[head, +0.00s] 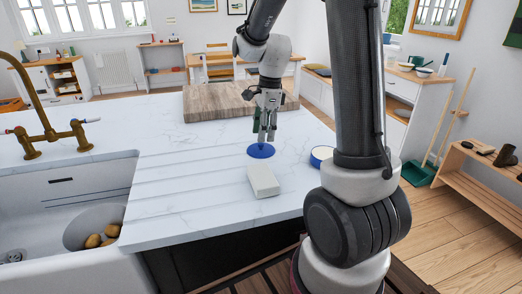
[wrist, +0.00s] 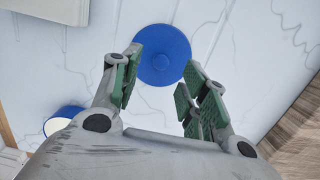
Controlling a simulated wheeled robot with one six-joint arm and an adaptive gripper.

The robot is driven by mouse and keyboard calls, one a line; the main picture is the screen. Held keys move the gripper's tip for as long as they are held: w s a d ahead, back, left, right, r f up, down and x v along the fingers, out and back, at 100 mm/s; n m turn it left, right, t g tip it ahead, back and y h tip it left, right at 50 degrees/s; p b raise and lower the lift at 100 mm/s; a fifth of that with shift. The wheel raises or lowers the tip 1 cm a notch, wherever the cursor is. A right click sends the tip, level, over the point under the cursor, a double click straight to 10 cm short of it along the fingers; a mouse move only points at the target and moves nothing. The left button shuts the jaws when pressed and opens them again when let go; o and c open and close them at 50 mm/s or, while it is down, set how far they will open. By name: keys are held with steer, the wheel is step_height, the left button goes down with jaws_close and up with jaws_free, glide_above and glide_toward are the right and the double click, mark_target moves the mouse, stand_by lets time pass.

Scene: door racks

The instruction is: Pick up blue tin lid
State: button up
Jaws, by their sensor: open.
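The blue tin lid (head: 261,151) is a round blue disc lying flat on the white marble counter. In the wrist view the lid (wrist: 162,54) shows a small knob at its centre and lies beyond the fingertips, partly between their lines. My gripper (head: 265,138) points down over the lid in the head view. In the wrist view my gripper (wrist: 158,72) has its green-padded fingers apart with nothing between them. I cannot tell whether the fingertips touch the lid.
A blue-and-white round tin (head: 321,156) stands to the right, partly behind my arm. A pale block (head: 263,181) lies in front of the lid. A wooden board (head: 215,103) lies behind. The sink (head: 60,205) with several potatoes is at left.

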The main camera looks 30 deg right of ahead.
mark_target(261, 143)
steer(key=f, duration=0.3)
steer(key=shift+w+a+f, duration=0.1)
steer(key=shift+a+f, duration=0.25)
steer(key=shift+f, duration=0.05)
steer(key=c, duration=0.9)
steer(key=shift+r, duration=0.1)
steer(key=shift+n, duration=0.4)
steer(key=shift+a+r, duration=0.4)
steer(key=shift+r, duration=1.3)
steer(key=shift+a+r, duration=0.4)
steer(key=shift+r, duration=1.35)
steer(key=shift+a+r, duration=0.4)
steer(key=shift+r, duration=1.3)
